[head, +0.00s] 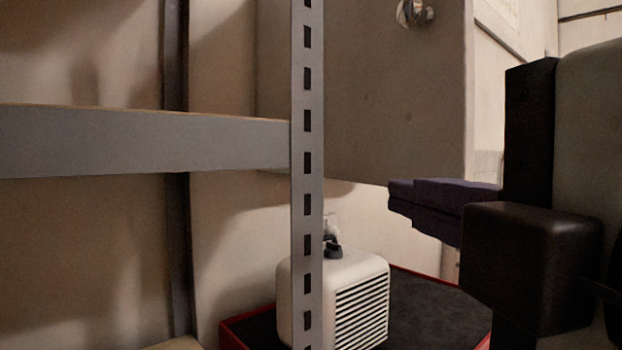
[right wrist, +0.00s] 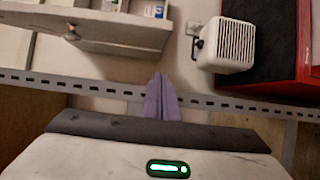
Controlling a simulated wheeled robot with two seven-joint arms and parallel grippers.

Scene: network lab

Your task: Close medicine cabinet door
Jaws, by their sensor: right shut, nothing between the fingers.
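The medicine cabinet door (head: 395,95) fills the upper middle of the head view, with a round metal knob (head: 412,12) near the top edge. In the right wrist view the door (right wrist: 115,32) and its knob (right wrist: 70,34) show at upper left. Items on a shelf show behind the door's edge, so it stands open. My right gripper (head: 392,197) is shut and empty, its dark purple fingers pointing left just below the door in the head view. Its fingertips (right wrist: 158,80) appear apart from the door in the wrist view. My left gripper is not in view.
A grey slotted rack post (head: 307,150) and a shelf beam (head: 140,142) stand in front on the left. A white vented box (head: 345,290) sits on a dark, red-edged surface (head: 425,310) below the cabinet. The post also crosses the wrist view (right wrist: 110,91).

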